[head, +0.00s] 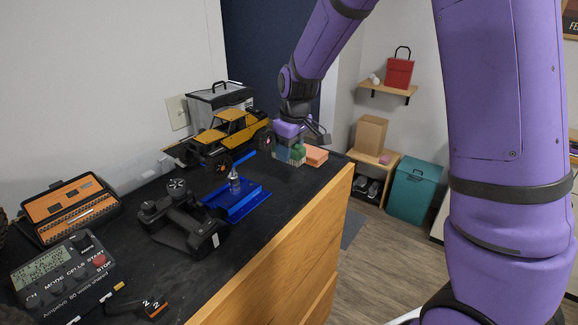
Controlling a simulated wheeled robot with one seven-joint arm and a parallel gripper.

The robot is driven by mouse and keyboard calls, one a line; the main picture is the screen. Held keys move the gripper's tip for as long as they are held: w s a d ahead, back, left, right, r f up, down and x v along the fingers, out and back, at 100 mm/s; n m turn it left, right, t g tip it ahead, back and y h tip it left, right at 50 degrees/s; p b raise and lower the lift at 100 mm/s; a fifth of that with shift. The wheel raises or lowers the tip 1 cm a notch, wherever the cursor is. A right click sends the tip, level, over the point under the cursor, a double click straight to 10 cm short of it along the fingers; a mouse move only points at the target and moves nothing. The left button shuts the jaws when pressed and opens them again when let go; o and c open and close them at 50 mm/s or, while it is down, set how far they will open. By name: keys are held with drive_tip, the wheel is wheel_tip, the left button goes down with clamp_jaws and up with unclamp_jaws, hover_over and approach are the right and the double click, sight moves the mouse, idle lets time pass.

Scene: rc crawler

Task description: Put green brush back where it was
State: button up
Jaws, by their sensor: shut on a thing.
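My purple gripper (302,133) is over the far right end of the dark bench top, pointing down. It is shut on the green brush (298,152), which shows as a small rounded green shape just beneath it. Most of the brush is hidden by the gripper. A small pale green-grey block or holder (281,153) is right beside the brush at its left; I cannot tell whether they touch. An orange block (316,156) lies just to the right of the brush.
A yellow-and-black crawler (232,130) stands left of my gripper, with a grey case (217,97) behind it. A blue tray (244,200), a black transmitter (182,220), a charger (68,275) and an orange-lined toolbox (72,208) fill the nearer bench (262,225). The bench's right edge is close.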

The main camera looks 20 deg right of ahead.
sight(289, 176)
drive_tip(key=shift+f, duration=2.5)
drive_tip(key=shift+f, duration=0.2)
drive_tip(key=o, duration=1)
drive_tip(key=shift+r, duration=0.15)
